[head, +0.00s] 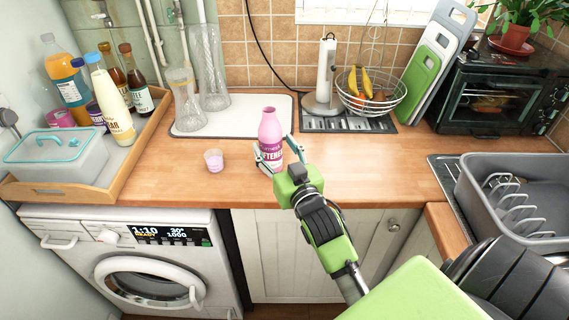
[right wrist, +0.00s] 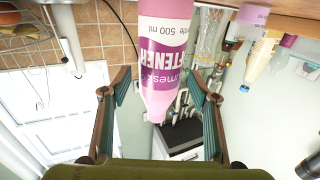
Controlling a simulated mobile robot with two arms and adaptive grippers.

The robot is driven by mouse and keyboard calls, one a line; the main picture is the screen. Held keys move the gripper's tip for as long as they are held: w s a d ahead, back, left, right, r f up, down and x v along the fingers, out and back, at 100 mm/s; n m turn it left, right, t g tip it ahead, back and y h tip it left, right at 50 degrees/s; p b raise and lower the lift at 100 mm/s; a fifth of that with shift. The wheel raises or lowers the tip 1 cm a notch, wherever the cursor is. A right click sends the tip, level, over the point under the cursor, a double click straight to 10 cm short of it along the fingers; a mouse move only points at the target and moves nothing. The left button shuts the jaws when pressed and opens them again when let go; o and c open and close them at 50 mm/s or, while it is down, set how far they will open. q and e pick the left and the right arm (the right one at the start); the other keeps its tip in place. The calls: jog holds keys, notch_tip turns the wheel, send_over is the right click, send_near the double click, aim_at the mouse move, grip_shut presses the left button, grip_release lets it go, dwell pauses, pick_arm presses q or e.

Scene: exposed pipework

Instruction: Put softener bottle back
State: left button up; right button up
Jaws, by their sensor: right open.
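The pink softener bottle (head: 270,128), with a purple and white label, stands upright on the wooden counter. My right gripper (head: 274,152) is at the bottle, its fingers open on either side of it. In the right wrist view the bottle (right wrist: 164,50) appears upside down, between the two spread fingers of the right gripper (right wrist: 160,92), with gaps on both sides. A wooden tray (head: 150,130) with several bottles stands at the left. My left gripper is in neither view.
A small pinkish cup (head: 214,160) stands left of the bottle. Glass vases (head: 208,70) stand on a white mat behind it. A paper towel holder (head: 326,75), a fruit basket (head: 371,100) and a dish rack (head: 515,190) are to the right. The front counter left of the cup is clear.

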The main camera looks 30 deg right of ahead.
jog(key=s+a+b, duration=0.1)
jog(key=s, duration=0.7)
jog(key=shift+s+a, duration=0.3)
jog(key=shift+a, duration=0.1)
dwell(0.9)
